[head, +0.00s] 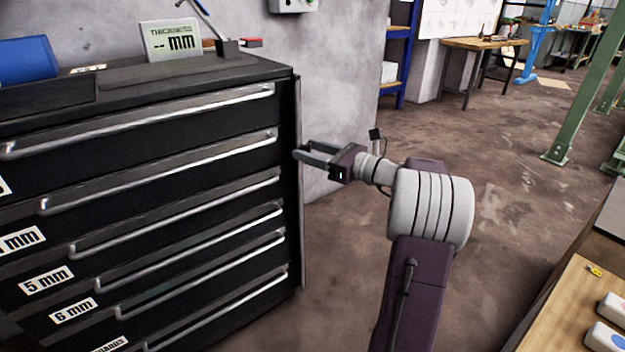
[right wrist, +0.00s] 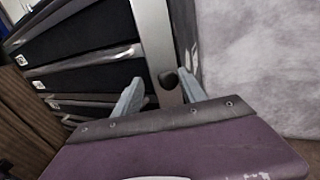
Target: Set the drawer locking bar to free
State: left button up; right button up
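The black drawer cabinet (head: 140,185) fills the left of the head view, with its drawers flush and long silver handles. The locking bar (head: 300,230) is a narrow upright strip along the cabinet's right front edge. In the right wrist view the bar (right wrist: 150,35) is a flat grey strip bearing a dark round knob (right wrist: 168,78). My right gripper (head: 304,153) is open beside the cabinet's right edge. In the right wrist view its fingers (right wrist: 161,82) are apart, on either side of the bar and knob. I cannot tell whether they touch it. My left gripper is out of view.
A thickness display (head: 171,41) and a blue object (head: 27,60) stand on the cabinet top. A grey wall (head: 340,90) lies behind. A wooden bench (head: 560,310) is at lower right. Open floor (head: 500,190) lies right of the cabinet.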

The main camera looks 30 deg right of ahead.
pick_arm(q)
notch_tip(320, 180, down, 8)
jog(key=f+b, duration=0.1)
jog(key=b, duration=0.6)
pick_arm(e)
jog(key=m+h, duration=0.1)
jog(key=h, duration=0.1)
jog(key=s+a+m+t+h+p, duration=0.1)
jog(key=m+h, duration=0.1)
jog(key=s+a+m+h+p, duration=0.1)
jog(key=h, duration=0.1)
jog(key=shift+s+r+t+h, duration=0.15)
jog(key=shift+r+t+h, duration=0.15)
jog(key=shift+t, duration=0.1)
pick_arm(q)
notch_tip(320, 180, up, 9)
jog(key=p, duration=0.7)
pick_arm(e)
jog(key=s+a+r+y, duration=0.1)
jog(key=s+a+r, duration=0.1)
jog(key=s, duration=0.3)
jog(key=shift+r+y, duration=0.3)
jog(key=shift+r, duration=0.5)
jog(key=shift+s+f, duration=0.1)
